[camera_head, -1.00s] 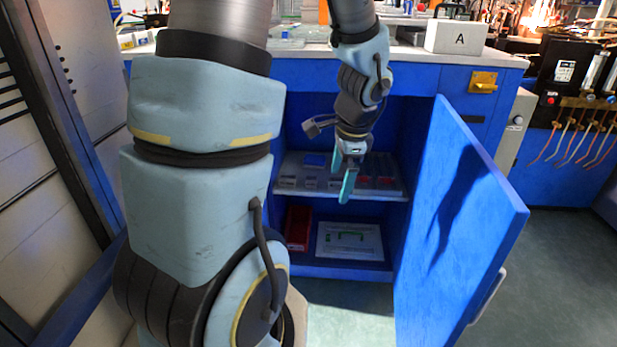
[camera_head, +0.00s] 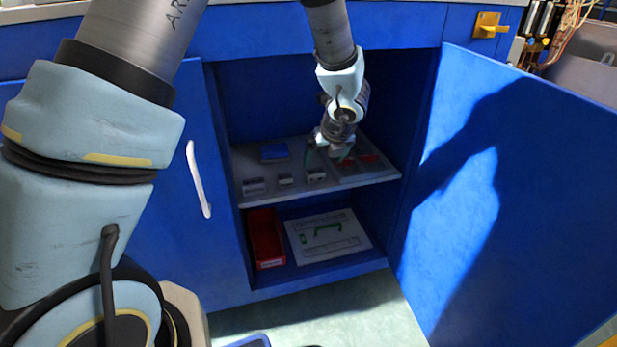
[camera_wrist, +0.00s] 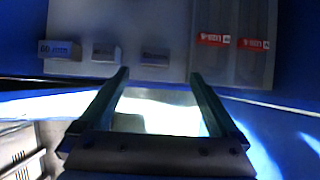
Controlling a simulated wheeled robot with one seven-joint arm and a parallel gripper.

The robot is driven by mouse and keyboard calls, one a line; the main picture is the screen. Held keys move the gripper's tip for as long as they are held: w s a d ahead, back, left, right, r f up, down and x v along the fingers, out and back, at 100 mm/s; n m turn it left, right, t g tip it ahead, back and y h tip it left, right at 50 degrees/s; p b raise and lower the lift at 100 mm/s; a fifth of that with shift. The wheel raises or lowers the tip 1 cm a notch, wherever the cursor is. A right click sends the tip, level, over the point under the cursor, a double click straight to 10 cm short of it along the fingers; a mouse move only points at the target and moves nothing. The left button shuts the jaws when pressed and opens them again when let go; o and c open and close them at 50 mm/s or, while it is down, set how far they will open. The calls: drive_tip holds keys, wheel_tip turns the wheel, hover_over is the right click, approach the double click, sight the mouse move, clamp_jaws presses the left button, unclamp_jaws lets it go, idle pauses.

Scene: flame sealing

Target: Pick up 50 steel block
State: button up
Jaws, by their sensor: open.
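A row of grey metal blocks lies on the upper shelf of the open blue cabinet. The left block (camera_head: 253,186) shows in the wrist view (camera_wrist: 58,50) with a label that seems to begin with 60. The middle block (camera_head: 285,179) also shows there (camera_wrist: 105,52), as does the right block (camera_head: 316,175), seen as (camera_wrist: 155,57). Their labels are too blurred to tell which is the 50 steel block. My gripper (camera_wrist: 160,76) is open and empty, its fingers pointing toward the shelf. In the head view my gripper (camera_head: 338,155) is over the shelf's right half.
Red-labelled items (camera_wrist: 212,40) lie in compartments right of the blocks. A blue item (camera_head: 274,152) lies farther back on the shelf (camera_head: 340,186). Below are a red bin (camera_head: 266,238) and a white case (camera_head: 345,245) with a green handle. The open door (camera_head: 520,190) bounds the right side.

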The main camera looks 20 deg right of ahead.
sight(315, 171)
drive_tip(key=x, duration=0.3)
drive_tip(key=shift+w+f+b, duration=0.1)
drive_tip(key=shift+f+b, duration=0.1)
drive_tip(key=shift+b, duration=0.15)
drive_tip(key=x, duration=0.1)
drive_tip(key=b+x, duration=0.1)
drive_tip(key=x, duration=0.3)
drive_tip(key=shift+w+a+r+b, duration=0.15)
drive_tip(key=shift+w+a+b, duration=0.15)
drive_tip(key=shift+a, duration=0.1)
clamp_jaws()
